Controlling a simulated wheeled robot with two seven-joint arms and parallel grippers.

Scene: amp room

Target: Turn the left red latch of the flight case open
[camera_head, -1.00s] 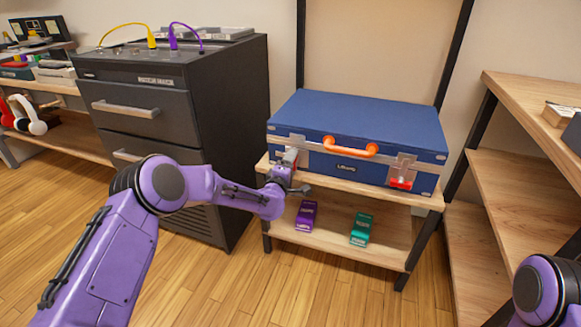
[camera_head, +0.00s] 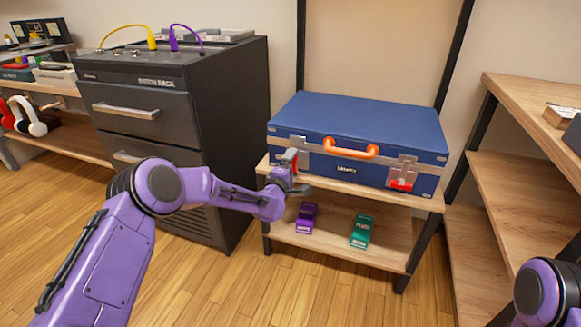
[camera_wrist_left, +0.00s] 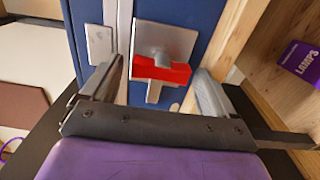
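The blue flight case (camera_head: 360,125) lies shut on the top board of a wooden shelf unit, with an orange handle (camera_head: 350,150) on its front. My left gripper (camera_head: 290,170) is at the case's front left corner. In the left wrist view the left red latch (camera_wrist_left: 160,68) sits on its metal plate between the spread fingers (camera_wrist_left: 160,85), crosswise in the picture, with gaps at both sides. The head view shows little of this latch behind the gripper. The right red latch (camera_head: 401,185) is on the front right. My right gripper is out of view.
A purple box (camera_head: 306,218) and a green box (camera_head: 361,231) stand on the lower board (camera_head: 330,245). A dark drawer cabinet (camera_head: 170,120) stands left of the case, and wooden shelves (camera_head: 510,190) stand at right. Floor in front is clear.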

